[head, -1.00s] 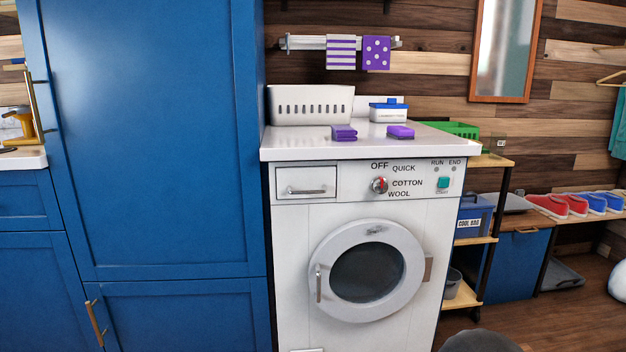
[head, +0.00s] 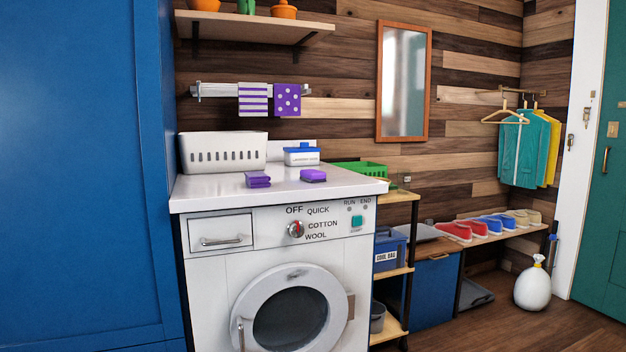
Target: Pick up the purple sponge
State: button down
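Two small purple items lie on the white top of the washing machine (head: 215,190). The right one is a plain block with a lighter top face and looks like the purple sponge (head: 313,175). The left one looks layered, like a folded purple cloth (head: 257,180); it is too small to be sure. They lie apart with a bare gap between them. My gripper is not in view.
A white basket (head: 224,153) and a blue-lidded box (head: 302,155) stand behind the purple items. A green basket (head: 358,173) is to the right. A tall blue cabinet (head: 85,180) borders the machine's left side. The machine top's front strip is clear.

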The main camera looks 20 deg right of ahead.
aim_at(312, 176)
jog(key=z, duration=1.9)
jog(key=i, duration=1.65)
jog(key=u, duration=0.55)
